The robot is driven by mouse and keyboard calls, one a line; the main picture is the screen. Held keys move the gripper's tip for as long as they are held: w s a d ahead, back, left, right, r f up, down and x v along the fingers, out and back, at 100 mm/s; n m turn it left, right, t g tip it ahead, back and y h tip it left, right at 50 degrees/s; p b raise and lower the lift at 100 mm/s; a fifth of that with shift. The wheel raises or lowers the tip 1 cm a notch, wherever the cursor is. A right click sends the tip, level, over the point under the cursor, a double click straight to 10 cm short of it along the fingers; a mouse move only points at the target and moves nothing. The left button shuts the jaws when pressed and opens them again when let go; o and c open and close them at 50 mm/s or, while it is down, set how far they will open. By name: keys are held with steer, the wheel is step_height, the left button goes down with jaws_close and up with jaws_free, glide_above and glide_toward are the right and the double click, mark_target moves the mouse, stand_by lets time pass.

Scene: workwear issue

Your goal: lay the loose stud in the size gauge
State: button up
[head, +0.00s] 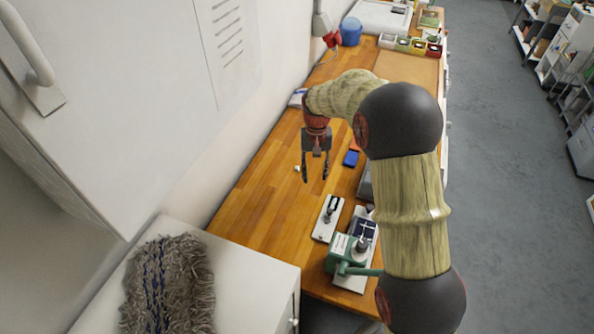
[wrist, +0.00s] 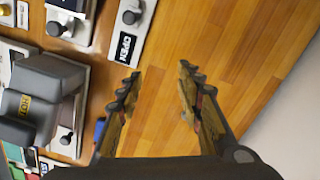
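My gripper (head: 315,178) hangs over the wooden bench in the head view, with its two fingers apart and nothing between them. In the wrist view the open fingers (wrist: 160,85) have bare wood between them. A tiny pale piece (head: 297,168), perhaps the loose stud, shows just left of the gripper in the head view. It is too small to identify, and I cannot find it in the wrist view. I cannot tell which fitting is the size gauge. A white plate (head: 322,228) with a dark knob lies nearer the bench's front; a plate marked OPEN (wrist: 123,46) shows in the wrist view.
A green lever tool (head: 342,250) stands at the bench's near end. A blue block (head: 351,158) lies right of my gripper. A grey unit marked HOT (wrist: 40,100) is at left in the wrist view. The wood left of the plates is mostly clear, bounded by the wall.

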mark_target(297, 167)
steer(key=shift+m, duration=0.4)
steer(key=w+a+f, duration=0.1)
steer(key=w+f, duration=0.1)
steer(key=w+a+f, duration=0.1)
steer(key=w+f, duration=0.1)
steer(key=w+a+f, duration=0.1)
steer(key=w+f, duration=0.1)
steer(key=f, duration=0.1)
steer(key=shift+a+b, duration=0.15)
steer(key=shift+b, duration=0.15)
steer(key=shift+m, duration=0.4)
steer(key=w, duration=0.1)
steer(key=w+a+f, duration=0.1)
steer(key=w+f, duration=0.1)
steer(key=w, duration=0.1)
steer(key=shift+a, duration=0.3)
steer(key=shift+m+t, duration=0.4)
steer(key=shift+m, duration=0.2)
steer(key=w+r, duration=0.2)
steer(key=w+a+r, duration=0.1)
steer(key=w, duration=0.1)
steer(key=shift+w+r, duration=0.15)
steer(key=shift+r, duration=0.2)
steer(key=shift+r+m, duration=0.6)
steer(key=shift+f, duration=0.6)
steer(key=f, duration=0.6)
steer(key=shift+a+f+b, duration=0.2)
steer(key=shift+f+b, duration=0.2)
steer(key=shift+r, duration=0.1)
steer(key=shift+c, duration=1.1)
